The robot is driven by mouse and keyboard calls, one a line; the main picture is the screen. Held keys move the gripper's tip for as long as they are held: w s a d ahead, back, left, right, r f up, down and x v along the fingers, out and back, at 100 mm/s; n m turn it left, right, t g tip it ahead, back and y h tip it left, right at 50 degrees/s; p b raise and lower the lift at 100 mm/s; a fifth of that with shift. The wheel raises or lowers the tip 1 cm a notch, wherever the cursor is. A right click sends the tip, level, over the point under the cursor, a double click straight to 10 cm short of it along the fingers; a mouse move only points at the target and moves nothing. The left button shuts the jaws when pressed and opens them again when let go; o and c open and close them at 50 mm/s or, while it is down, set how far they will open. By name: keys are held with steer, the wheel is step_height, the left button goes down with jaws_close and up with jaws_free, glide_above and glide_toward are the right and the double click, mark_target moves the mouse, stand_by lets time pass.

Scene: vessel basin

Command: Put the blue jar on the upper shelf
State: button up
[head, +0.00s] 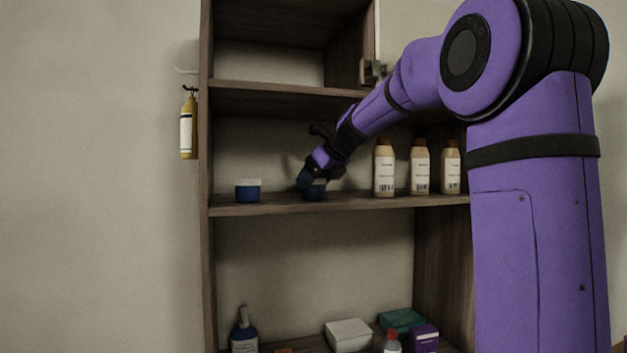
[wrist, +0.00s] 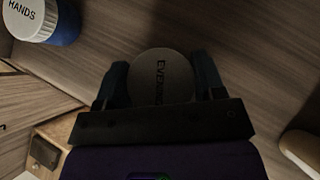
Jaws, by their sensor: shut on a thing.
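My gripper (head: 308,179) is at the middle board (head: 280,206) of the wooden shelf unit. It is shut on a blue jar (head: 316,192), which stands upright at or just over the board; contact is unclear. In the wrist view, its round grey lid (wrist: 160,77), with lettering starting "EVEN", sits between the two dark fingers. A second blue jar (head: 248,191) with a pale lid stands to the left on the same board; it also shows in the wrist view (wrist: 62,24), lid marked "HANDS". The upper shelf (head: 270,88) is the board above; its visible front is bare.
Several beige bottles (head: 384,168) stand right of my gripper on the middle board. Below are a dark pump bottle (head: 244,332), a white box (head: 348,334) and a green box (head: 401,319). A yellow bottle (head: 188,128) hangs beside the unit's left side panel (head: 206,150).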

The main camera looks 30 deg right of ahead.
steer(key=o, duration=1)
steer(key=shift+o, duration=0.2)
